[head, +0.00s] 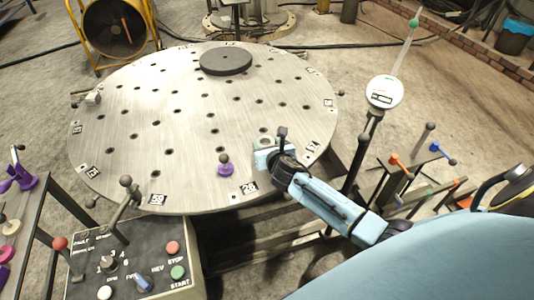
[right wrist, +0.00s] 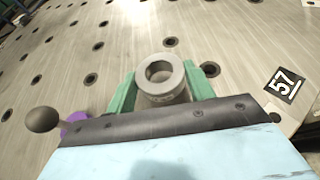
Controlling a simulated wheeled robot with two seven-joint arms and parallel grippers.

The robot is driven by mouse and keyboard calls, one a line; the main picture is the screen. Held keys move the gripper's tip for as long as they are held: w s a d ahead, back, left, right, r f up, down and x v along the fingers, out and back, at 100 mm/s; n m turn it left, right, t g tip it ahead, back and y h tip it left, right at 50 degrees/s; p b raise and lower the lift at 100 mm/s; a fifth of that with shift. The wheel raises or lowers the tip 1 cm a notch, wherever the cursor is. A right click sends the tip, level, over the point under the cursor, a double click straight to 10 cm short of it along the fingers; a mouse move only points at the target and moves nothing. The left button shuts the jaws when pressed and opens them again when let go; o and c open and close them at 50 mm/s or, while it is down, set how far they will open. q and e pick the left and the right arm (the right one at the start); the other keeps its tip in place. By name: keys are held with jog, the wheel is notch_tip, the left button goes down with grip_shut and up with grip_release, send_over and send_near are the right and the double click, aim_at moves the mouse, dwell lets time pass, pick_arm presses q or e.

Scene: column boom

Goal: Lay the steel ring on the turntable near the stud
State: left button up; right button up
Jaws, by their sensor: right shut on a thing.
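The steel ring (right wrist: 160,80) is a thick grey ring with a round hole. In the right wrist view it sits between the green fingers of my right gripper (right wrist: 163,88), which is shut on it. In the head view my right gripper (head: 266,144) is over the near right part of the turntable (head: 180,120), a large round steel plate with many holes. I cannot tell whether the ring touches the plate. A purple piece with a dark ball top (head: 224,164), perhaps the stud, stands just left of the gripper. Its ball (right wrist: 42,120) shows at left in the wrist view. My left gripper is out of view.
A dark disc (head: 226,61) lies at the turntable's far side. A dial gauge (head: 384,92) on a post stands right of the plate. A control box (head: 135,262) with a lever is at the near left. Bare plate lies left and beyond my right gripper.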

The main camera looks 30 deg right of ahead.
notch_tip(320, 180, down, 2)
jog(key=shift+b, duration=0.3)
jog(key=shift+f, duration=0.25)
jog(key=shift+r, duration=0.15)
jog(key=shift+f, duration=0.2)
jog(key=o, duration=1.2)
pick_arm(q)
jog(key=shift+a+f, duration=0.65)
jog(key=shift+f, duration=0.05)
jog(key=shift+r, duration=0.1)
pick_arm(e)
jog(key=shift+r, duration=0.1)
